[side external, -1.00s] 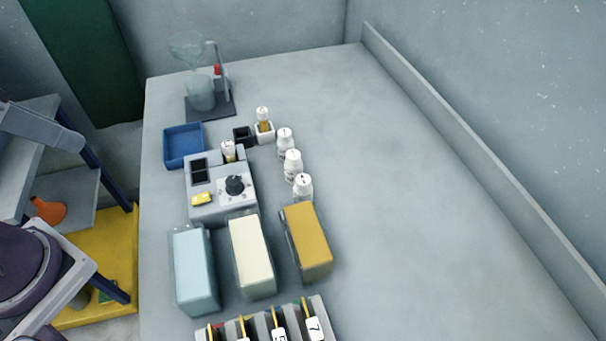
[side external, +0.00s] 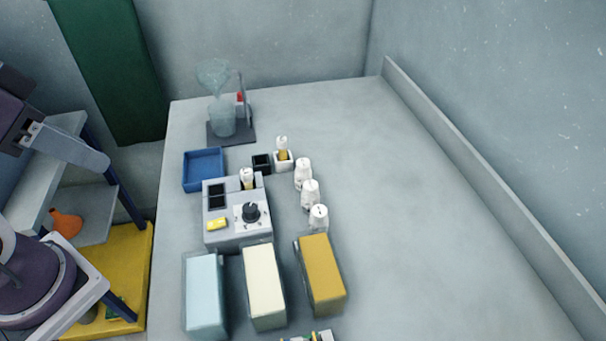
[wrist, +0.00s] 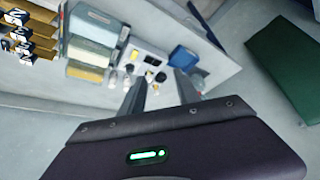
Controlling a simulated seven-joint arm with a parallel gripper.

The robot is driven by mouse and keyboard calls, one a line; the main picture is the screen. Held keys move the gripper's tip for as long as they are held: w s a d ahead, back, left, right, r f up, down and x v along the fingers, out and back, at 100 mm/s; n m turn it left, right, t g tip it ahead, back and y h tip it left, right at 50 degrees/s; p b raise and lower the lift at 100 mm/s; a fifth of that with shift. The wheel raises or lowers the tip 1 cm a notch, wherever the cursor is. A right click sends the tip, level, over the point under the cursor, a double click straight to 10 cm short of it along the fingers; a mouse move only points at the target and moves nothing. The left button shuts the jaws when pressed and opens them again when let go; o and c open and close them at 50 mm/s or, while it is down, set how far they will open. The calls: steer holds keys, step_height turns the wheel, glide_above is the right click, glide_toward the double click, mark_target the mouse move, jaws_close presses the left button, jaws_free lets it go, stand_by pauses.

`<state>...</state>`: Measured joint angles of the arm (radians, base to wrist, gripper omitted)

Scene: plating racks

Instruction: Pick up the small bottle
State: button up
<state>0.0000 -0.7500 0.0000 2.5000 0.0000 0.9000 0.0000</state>
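Two small bottles with white caps and amber bodies show in the side view. One (side external: 282,148) stands in a white holder; the other (side external: 247,178) sits in the grey device. A row of white bottles, (side external: 303,174), (side external: 310,194) and (side external: 319,217), stands upright to their right. I cannot tell which one the task means. My gripper (side external: 75,150) is at the left, off the table's left edge and apart from all bottles. In the wrist view my gripper (wrist: 160,88) has its two fingers spread with nothing held; the bottles are small and blurred beyond them.
The grey device (side external: 225,232) has a black knob. A blue tray (side external: 203,183), a black holder (side external: 261,163) and a glass apparatus on a stand (side external: 222,112) are behind it. Pale blue (side external: 205,300), cream (side external: 264,285) and ochre (side external: 321,270) blocks stand in front. The table's right side is clear.

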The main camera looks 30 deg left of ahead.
steer(key=shift+o, duration=1)
